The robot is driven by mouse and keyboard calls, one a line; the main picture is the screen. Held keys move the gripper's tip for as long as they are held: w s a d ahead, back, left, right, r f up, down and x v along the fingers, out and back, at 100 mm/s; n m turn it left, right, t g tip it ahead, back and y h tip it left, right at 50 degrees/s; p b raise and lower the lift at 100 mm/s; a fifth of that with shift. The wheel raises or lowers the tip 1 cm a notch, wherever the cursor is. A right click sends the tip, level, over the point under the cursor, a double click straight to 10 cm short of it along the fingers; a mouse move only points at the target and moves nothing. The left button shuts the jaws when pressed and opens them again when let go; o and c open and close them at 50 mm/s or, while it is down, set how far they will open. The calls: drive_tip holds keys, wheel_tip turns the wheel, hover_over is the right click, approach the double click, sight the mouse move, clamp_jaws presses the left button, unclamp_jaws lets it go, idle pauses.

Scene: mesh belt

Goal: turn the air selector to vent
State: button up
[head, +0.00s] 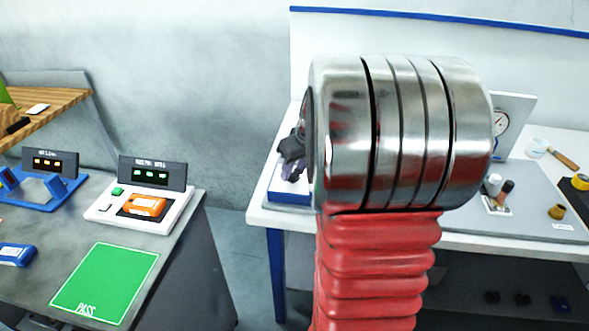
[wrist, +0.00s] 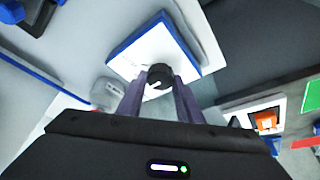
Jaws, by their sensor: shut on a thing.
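The air selector is a white-topped box with blue sides (wrist: 190,50), seen from above in the wrist view. Its round black knob (wrist: 158,74) sits between my gripper's fingertips (wrist: 160,82). My gripper is shut on the knob, one finger on each side. A small light mark shows on the knob's near side; I cannot read which position it points to. In the head view the box (head: 288,190) stands at the left end of the white bench, with my dark gripper (head: 292,158) over it. My arm hides part of both there, and the knob is hidden.
The white bench (head: 262,216) also holds a gauge panel (head: 512,112) and small parts on a grey mat (head: 540,212) at right. A grey table at left carries a green PASS pad (head: 105,283) and a tester with an orange device (head: 143,206). A floor gap separates them.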

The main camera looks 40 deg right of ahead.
drive_tip(key=shift+m, duration=0.4)
drive_tip(key=shift+w+a+m+h, duration=0.15)
drive_tip(key=shift+m+h, duration=0.65)
drive_tip(key=shift+m, duration=0.8)
drive_tip(key=shift+a+m+g+h, duration=0.1)
drive_tip(key=shift+m+g+h, duration=0.25)
drive_tip(key=shift+m, duration=0.8)
drive_tip(key=shift+a+m+g+h, duration=0.1)
drive_tip(key=shift+m+g+h, duration=0.25)
drive_tip(key=shift+m, duration=0.8)
drive_tip(key=o, duration=1)
drive_tip(key=shift+o, duration=0.2)
drive_tip(key=v, duration=1.3)
drive_tip(key=shift+r, duration=0.45)
